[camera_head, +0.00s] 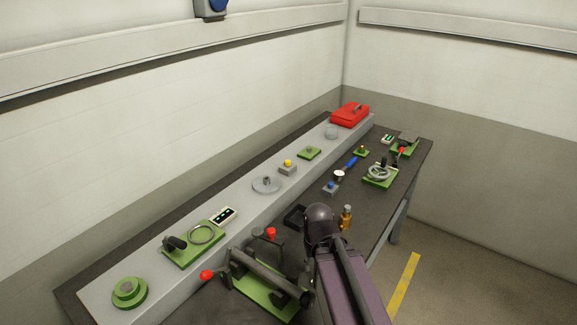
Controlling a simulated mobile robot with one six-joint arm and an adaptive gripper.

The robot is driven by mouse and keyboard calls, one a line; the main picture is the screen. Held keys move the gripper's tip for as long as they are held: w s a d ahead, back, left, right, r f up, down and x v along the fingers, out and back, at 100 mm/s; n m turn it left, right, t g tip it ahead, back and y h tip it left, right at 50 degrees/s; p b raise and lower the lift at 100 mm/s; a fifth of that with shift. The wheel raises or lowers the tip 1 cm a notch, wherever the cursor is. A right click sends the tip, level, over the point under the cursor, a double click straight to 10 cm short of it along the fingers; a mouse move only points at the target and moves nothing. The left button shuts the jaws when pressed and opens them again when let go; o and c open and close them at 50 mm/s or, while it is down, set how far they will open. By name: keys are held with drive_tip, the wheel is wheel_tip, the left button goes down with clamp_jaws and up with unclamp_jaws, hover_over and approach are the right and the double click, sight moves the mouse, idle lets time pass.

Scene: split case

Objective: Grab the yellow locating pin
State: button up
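A small yellow-topped piece (287,162), which looks like the yellow locating pin, stands upright in a small grey block (287,170) on the raised grey shelf, about mid-length. Nothing holds it. My arm comes up from the bottom right of centre and ends in a dark rounded joint in front of the bench. My gripper's fingers cannot be made out, so its opening does not show. The pin is clear of the arm in this view.
A grey round flange (267,185) sits left of the pin's block, and a green plate (309,153) lies beyond it. A blue-topped block (331,187), a brass bottle-like piece (346,217) and a green clamp fixture (265,291) stand on the lower dark bench. A red box (351,114) is at the far end.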

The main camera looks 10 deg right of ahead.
drive_tip(key=shift+r, duration=0.1)
wheel_tip(320, 180, up, 15)
drive_tip(key=p, duration=1.5)
